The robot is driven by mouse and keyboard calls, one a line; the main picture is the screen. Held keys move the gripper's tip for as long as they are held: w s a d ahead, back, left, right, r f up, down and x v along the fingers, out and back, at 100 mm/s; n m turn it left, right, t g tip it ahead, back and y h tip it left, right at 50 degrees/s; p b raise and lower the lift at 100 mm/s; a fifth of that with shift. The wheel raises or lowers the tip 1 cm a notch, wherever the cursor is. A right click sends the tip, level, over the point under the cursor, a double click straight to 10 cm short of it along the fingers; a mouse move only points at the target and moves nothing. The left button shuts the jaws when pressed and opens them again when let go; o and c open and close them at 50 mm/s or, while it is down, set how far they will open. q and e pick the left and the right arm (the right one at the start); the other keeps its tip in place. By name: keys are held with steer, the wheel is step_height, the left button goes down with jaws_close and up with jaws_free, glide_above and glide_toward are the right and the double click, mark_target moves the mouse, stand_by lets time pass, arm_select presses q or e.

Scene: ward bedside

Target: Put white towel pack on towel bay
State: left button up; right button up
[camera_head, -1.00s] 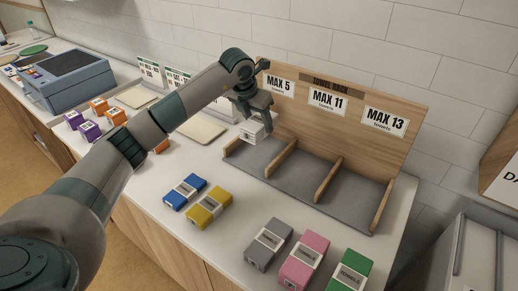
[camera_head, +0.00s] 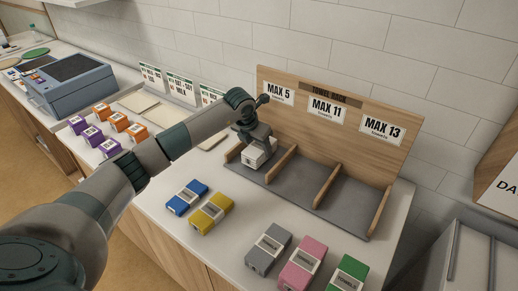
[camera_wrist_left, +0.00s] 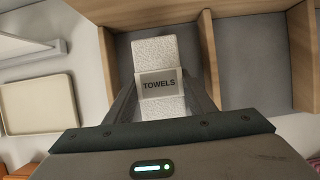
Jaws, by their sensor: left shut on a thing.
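The white towel pack (camera_head: 257,154) is in my left gripper (camera_head: 260,146), low over the leftmost bay of the wooden towel rack (camera_head: 345,123), under the MAX 5 sign. In the left wrist view the white towel pack (camera_wrist_left: 158,65) with its TOWELS band lies between the two fingers of my left gripper (camera_wrist_left: 161,95). The grey floor of that left bay (camera_wrist_left: 127,42) shows beside it. I cannot tell whether the pack touches the bay floor. My right gripper is not in view.
Blue (camera_head: 187,197), yellow (camera_head: 211,213), grey (camera_head: 268,250), pink (camera_head: 303,262) and green (camera_head: 348,275) packs lie on the counter before the rack. The middle bay (camera_head: 297,180) and right bay (camera_head: 348,205) are empty. A tray (camera_wrist_left: 37,104) lies left of the rack.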

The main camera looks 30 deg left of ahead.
arm_select(q)
steer(key=shift+f, duration=0.6)
steer(key=shift+f, duration=0.2)
steer(key=o, duration=1.1)
steer(key=shift+r, duration=0.25)
steer(key=b+v, duration=0.3)
steer(key=v, duration=0.7)
steer(key=shift+s+r, duration=0.15)
steer(key=shift+r, duration=0.2)
steer(key=shift+s+r, duration=0.2)
steer(key=shift+r, duration=0.3)
